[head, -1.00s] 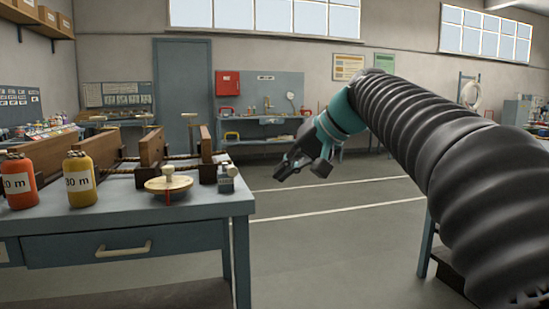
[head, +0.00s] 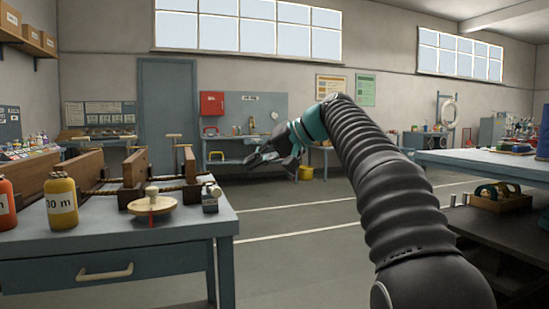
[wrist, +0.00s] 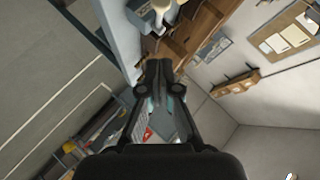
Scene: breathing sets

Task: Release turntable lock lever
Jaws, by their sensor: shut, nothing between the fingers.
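The turntable (head: 153,206), a round wooden disc with a pale knob, sits near the front right corner of the grey-blue bench (head: 130,240). A small red part (head: 152,217) shows at its front edge. A small grey metal block with a knob (head: 210,198) stands just right of it. I cannot tell which of these is the lock lever. My gripper (head: 265,160) is in the air beyond and right of the bench corner, apart from the turntable. In the wrist view its fingers (wrist: 160,70) are closed together with nothing between them.
A yellow bottle (head: 62,205) and an orange bottle (head: 6,205) stand left of the turntable, with wooden boards (head: 135,170) and rope behind. Another table (head: 480,163) and a shelf crate (head: 500,198) are at the right. Open floor lies between.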

